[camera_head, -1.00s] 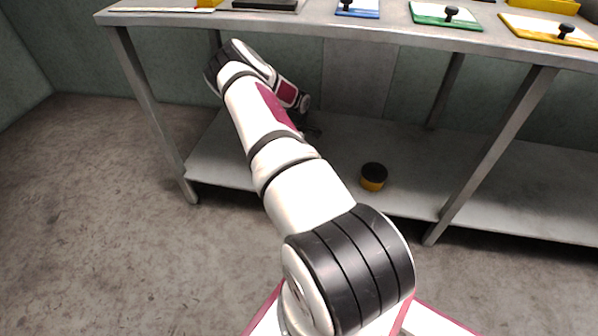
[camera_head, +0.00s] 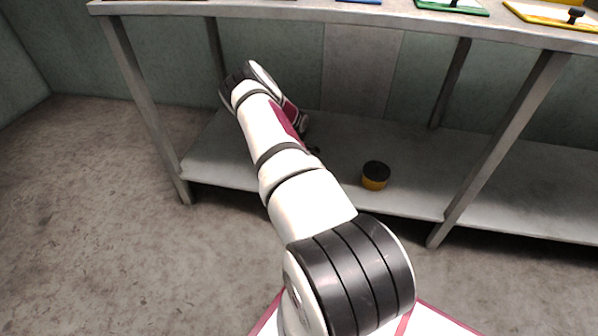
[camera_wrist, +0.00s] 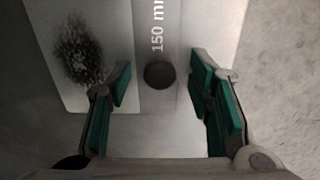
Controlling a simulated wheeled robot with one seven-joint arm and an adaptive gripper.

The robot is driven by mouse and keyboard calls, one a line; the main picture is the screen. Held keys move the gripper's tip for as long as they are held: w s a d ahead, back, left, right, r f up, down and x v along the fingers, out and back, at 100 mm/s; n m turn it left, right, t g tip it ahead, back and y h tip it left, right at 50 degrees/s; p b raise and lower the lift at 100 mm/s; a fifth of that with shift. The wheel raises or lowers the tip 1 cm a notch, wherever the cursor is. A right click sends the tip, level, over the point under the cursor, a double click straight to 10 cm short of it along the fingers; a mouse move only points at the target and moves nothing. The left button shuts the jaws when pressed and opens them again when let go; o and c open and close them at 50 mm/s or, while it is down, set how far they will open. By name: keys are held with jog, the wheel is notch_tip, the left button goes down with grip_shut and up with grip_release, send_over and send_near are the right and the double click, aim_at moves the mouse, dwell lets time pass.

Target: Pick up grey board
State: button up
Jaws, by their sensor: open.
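In the wrist view, a grey board (camera_wrist: 172,42) lies below my gripper, with a strip marked "150 mm" down its middle. A dark round knob (camera_wrist: 159,74) stands on the strip. A dark speckled patch shows on the pale panel at left. My gripper (camera_wrist: 160,86) is open, with its green-padded fingers on either side of the knob and a gap to it on both sides. I cannot tell how high the fingers are above the board. In the head view my arm hides the gripper and this board.
The table (camera_head: 300,12) crosses the top of the head view, with green-edged (camera_head: 453,6) and yellow-edged (camera_head: 550,14) boards at right. A black and yellow round container (camera_head: 375,175) stands on the lower shelf (camera_head: 410,200). Floor at left is clear.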

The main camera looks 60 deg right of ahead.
jog(key=shift+c, duration=0.2)
grip_shut()
jog(key=shift+r, duration=0.1)
